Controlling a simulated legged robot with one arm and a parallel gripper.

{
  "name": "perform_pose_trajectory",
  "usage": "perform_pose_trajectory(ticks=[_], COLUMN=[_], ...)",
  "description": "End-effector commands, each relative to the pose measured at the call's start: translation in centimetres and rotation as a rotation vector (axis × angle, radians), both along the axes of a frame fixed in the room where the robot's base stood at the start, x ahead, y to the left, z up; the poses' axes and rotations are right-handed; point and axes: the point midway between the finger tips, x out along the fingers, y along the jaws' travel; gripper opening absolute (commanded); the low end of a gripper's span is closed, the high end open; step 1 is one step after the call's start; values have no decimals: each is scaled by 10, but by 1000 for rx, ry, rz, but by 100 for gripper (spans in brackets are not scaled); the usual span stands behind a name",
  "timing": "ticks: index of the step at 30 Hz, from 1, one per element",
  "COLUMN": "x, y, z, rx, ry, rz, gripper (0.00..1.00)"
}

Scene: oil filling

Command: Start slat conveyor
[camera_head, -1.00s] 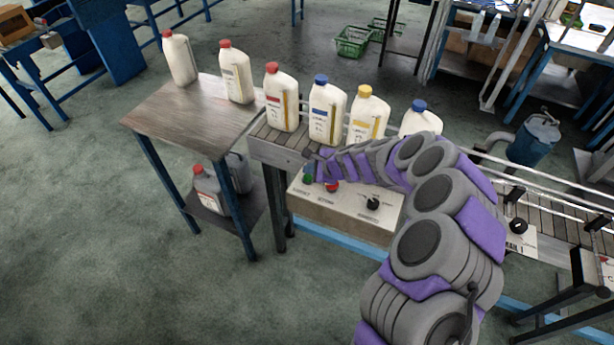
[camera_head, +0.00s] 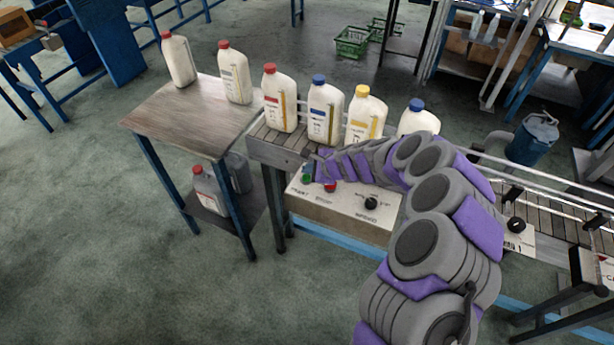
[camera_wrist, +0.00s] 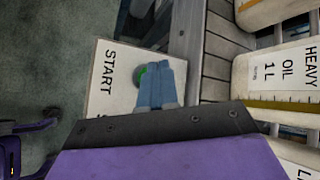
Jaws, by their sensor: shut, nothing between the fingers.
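The control box (camera_head: 335,215) is a pale panel below the near end of the slat conveyor (camera_head: 278,140). In the head view it carries a green button (camera_head: 307,176), a red button (camera_head: 330,187) and a black knob (camera_head: 371,203). My gripper (camera_head: 312,165) is at the green button. In the wrist view, my gripper (camera_wrist: 158,72) is shut and empty, its blue fingers side by side. The tips partly cover the green button (camera_wrist: 141,74) beside the START label (camera_wrist: 107,68). I cannot tell whether they touch it.
Several oil bottles (camera_head: 325,112) stand on the conveyor close behind the box. A side table (camera_head: 180,115) with two bottles on top adjoins the conveyor's left end. My arm hides part of the conveyor. The floor (camera_head: 110,250) at front left is clear.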

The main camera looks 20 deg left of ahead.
Motion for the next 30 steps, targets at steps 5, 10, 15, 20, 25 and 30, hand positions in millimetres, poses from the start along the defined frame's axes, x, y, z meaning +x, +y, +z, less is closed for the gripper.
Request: perform_pose_trajectory(ticks=[5,10,15,20,25,30], x=[-1,-2,-1,-1,-1,-2], y=[3,4,3,3,4,4], z=[-3,-9,-8,-8,-9,-11], rx=[-2,-1,0,1,0,-1], ry=[1,1,0,0,1,0], rz=[1,2,0,1,1,1], gripper=[0,0,0,0,0,0])
